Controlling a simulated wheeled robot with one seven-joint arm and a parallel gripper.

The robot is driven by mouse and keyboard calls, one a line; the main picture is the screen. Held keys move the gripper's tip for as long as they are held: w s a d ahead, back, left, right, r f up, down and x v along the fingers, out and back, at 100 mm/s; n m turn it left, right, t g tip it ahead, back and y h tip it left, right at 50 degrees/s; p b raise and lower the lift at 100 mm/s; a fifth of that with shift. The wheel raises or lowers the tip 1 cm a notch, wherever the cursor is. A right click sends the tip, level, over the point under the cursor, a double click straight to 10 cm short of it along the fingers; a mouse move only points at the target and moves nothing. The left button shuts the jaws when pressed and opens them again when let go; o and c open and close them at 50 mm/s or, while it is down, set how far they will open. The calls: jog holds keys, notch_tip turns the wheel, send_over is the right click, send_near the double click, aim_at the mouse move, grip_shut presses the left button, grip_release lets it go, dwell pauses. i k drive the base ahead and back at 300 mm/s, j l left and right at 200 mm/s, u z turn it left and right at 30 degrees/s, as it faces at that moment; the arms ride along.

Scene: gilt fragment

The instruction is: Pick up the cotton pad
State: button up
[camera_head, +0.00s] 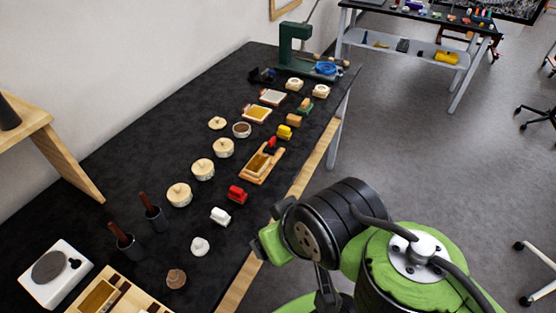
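A small white, rounded, puffy piece (200,246) lies on the black table near its front edge. It looks like the cotton pad, though it is too small to be sure. Behind it is a white block-like piece (220,215). Both are left of my green and black arm, which rises at the lower right. I cannot make out my gripper's fingers in this view.
The black table (110,170) has a wooden front edge. A red piece (237,194), a brown round piece (176,278), several lidded round pots and two dark cups with brown handles (152,214) stand nearby. A white scale-like device (55,273) is at lower left.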

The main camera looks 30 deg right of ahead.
aim_at(176, 279)
jog(key=j+u, duration=0.65)
jog(key=j, duration=0.2)
jog(key=j+u, duration=0.35)
